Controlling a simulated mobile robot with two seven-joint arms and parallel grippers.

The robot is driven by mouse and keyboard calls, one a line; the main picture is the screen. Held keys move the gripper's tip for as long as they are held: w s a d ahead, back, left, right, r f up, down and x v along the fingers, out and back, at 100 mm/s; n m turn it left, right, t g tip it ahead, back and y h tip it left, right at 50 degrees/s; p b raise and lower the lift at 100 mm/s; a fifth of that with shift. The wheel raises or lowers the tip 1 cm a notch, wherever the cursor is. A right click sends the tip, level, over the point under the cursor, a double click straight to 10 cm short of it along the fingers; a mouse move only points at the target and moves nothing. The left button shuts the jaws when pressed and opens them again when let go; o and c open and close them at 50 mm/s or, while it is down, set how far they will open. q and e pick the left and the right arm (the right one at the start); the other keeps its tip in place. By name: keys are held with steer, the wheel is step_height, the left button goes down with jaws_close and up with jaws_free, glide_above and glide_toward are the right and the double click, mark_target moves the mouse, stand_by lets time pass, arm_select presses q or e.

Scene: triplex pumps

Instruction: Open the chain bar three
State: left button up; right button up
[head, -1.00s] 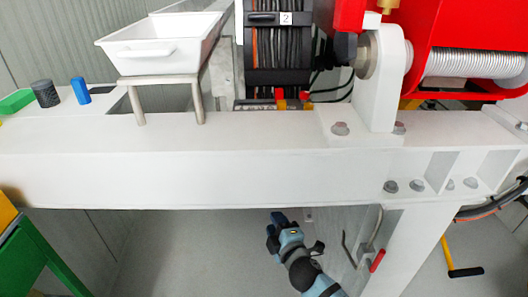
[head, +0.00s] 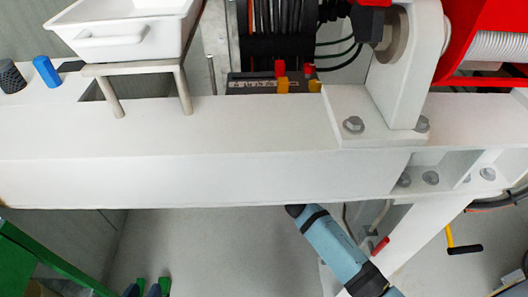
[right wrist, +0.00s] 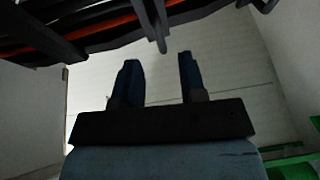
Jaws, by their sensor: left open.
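The cable chain (head: 275,45), black with dark and orange cables, runs down behind the white beam in the head view. In the right wrist view its lower part, with black bars (right wrist: 150,20) and cables, spans the top. I cannot read a number on these bars. My right gripper (right wrist: 158,62) is open and empty, its two dark fingers apart just below a hanging bar. In the head view the beam hides this gripper and only my blue right arm shows. My left gripper (head: 147,289) is open at the bottom left edge, mostly cut off, away from the chain.
The white beam (head: 180,180) crosses the head view above my arms. A white tray (head: 125,30) on a stand and a blue cylinder (head: 46,71) are on top. A red-handled lever (head: 379,246) is right of my right arm. A green frame (head: 50,260) stands at lower left.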

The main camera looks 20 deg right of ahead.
steer(key=w, duration=0.5)
steer(key=shift+w+a+f+b, duration=0.15)
steer(key=shift+a+b, duration=0.1)
steer(key=shift+b, duration=0.05)
jaws_close()
